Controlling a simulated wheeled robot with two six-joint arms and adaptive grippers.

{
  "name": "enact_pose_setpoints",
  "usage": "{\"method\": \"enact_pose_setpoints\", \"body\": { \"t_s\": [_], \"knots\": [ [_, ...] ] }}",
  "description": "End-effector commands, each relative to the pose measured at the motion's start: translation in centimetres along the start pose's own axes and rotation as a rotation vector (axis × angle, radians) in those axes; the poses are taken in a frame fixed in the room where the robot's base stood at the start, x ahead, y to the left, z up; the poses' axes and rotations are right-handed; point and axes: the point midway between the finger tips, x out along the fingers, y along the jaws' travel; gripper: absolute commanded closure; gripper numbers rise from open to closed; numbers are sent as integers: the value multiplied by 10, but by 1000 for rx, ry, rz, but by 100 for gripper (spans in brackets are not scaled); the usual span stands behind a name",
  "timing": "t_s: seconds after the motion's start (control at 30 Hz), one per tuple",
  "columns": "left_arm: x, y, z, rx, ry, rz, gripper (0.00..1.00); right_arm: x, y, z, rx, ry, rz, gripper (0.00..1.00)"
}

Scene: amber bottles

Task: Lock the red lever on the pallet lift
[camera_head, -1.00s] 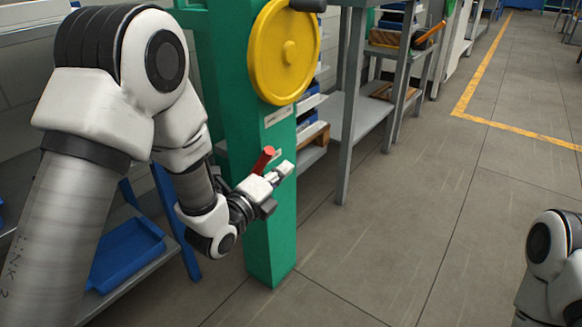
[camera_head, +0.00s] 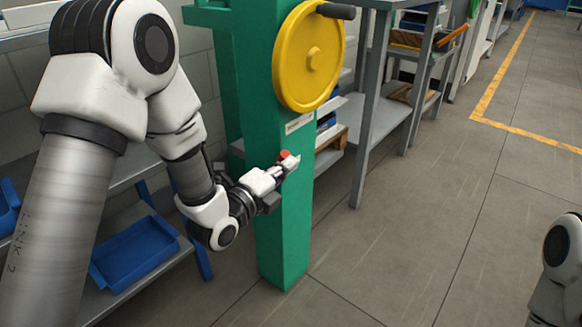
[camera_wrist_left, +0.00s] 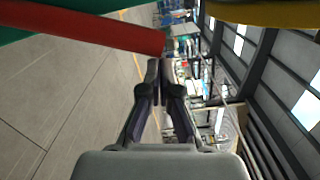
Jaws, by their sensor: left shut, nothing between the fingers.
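The green pallet lift post (camera_head: 283,230) stands in the middle of the head view with a yellow handwheel (camera_head: 310,60) on its front. The short red lever (camera_head: 284,155) is on the post below the wheel; only its end shows, the rest hidden behind my left gripper. My left gripper (camera_head: 291,163) is shut and empty, right beside the lever. In the left wrist view the lever (camera_wrist_left: 90,30) runs across the upper left, its end just above the closed fingertips (camera_wrist_left: 160,64). I cannot tell whether they touch. My right gripper is out of view.
Blue bins (camera_head: 135,252) sit on a low shelf at the left, behind my left arm. A grey workbench (camera_head: 372,110) stands behind the post at the right. The floor (camera_head: 440,230) to the right is open.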

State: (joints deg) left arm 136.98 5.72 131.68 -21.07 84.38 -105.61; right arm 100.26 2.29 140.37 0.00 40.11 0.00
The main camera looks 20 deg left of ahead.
Motion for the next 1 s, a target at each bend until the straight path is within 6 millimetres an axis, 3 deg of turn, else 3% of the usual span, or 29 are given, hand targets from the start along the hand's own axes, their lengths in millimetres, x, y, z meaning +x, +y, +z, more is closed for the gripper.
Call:
{"method": "enact_pose_setpoints", "body": {
  "t_s": [0.43,0.8,1.0],
  "knots": [
    [3,-17,60,-370,-5,18,100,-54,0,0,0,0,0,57],
    [5,-7,105,-668,-3,34,100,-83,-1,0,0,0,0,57],
    [6,0,118,-691,-2,36,100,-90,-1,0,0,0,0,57]
  ]
}}
